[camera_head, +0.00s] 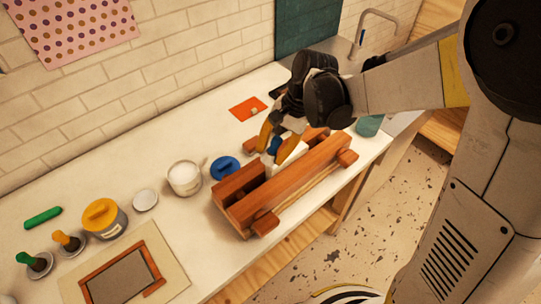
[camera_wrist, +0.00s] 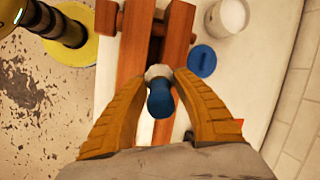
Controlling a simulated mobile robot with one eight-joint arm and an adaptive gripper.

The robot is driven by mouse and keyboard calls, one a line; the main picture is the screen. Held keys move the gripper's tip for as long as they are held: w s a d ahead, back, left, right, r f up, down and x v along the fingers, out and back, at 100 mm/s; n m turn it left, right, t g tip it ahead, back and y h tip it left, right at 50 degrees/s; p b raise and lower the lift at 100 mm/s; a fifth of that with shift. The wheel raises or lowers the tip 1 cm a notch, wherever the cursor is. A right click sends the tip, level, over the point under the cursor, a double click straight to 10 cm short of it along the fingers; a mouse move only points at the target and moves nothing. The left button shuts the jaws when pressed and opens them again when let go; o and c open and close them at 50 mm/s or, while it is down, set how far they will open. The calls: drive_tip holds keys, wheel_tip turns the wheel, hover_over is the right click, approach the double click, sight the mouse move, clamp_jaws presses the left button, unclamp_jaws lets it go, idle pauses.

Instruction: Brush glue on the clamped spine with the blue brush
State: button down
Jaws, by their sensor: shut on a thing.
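My gripper (camera_wrist: 158,88) is shut on the blue brush (camera_wrist: 160,100), whose blue handle shows between the yellow fingers in the wrist view. In the head view my gripper (camera_head: 280,143) is over the right part of the wooden clamp (camera_head: 290,190). A pale block (camera_head: 291,152), perhaps the clamped spine, shows beside the fingers between the clamp's boards. The brush's bristles are hidden, so I cannot tell whether they touch it. The clamp's two boards also show in the wrist view (camera_wrist: 133,50). An open white pot (camera_head: 185,176), perhaps of glue, stands left of the clamp.
A blue lid (camera_head: 225,167) lies between the pot and the clamp. Further left are a white disc (camera_head: 145,199), a yellow-lidded tin (camera_head: 102,217), orange and green brushes in holders (camera_head: 68,242), and a framed board (camera_head: 122,276). An orange card (camera_head: 248,107) lies behind the clamp.

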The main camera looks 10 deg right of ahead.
sight(272, 139)
drive_tip(key=shift+w+d+r, duration=0.1)
drive_tip(key=shift+r, duration=0.5)
drive_tip(key=shift+r+p, duration=1.55)
drive_tip(key=shift+r, duration=0.45)
drive_tip(key=shift+f, duration=0.1)
